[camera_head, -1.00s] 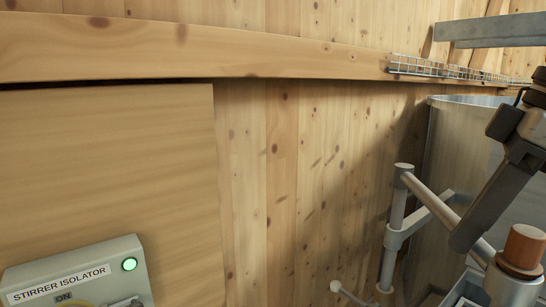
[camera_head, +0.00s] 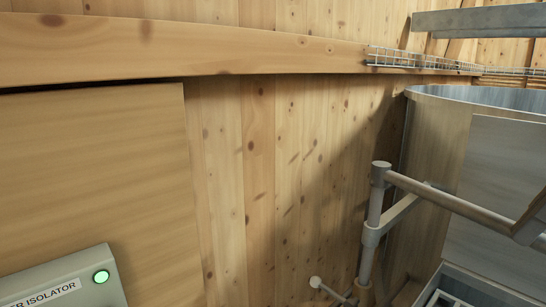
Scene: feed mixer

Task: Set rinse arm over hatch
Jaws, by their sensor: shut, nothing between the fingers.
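The rinse arm (camera_head: 440,197) is a grey pipe running from the top of an upright post (camera_head: 375,210) to the right and out of the picture. Its outer end is out of view. A bracket (camera_head: 398,217) joins the post lower down and runs back toward the tank. A grey open-topped frame (camera_head: 470,282) at the bottom right may be the hatch; I cannot tell.
A round metal tank (camera_head: 430,130) stands behind the post, with a flat grey panel (camera_head: 505,190) in front. A grey beam (camera_head: 480,20) crosses the top right. The isolator box (camera_head: 65,282) with a lit green button is at the lower left, on the wooden wall.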

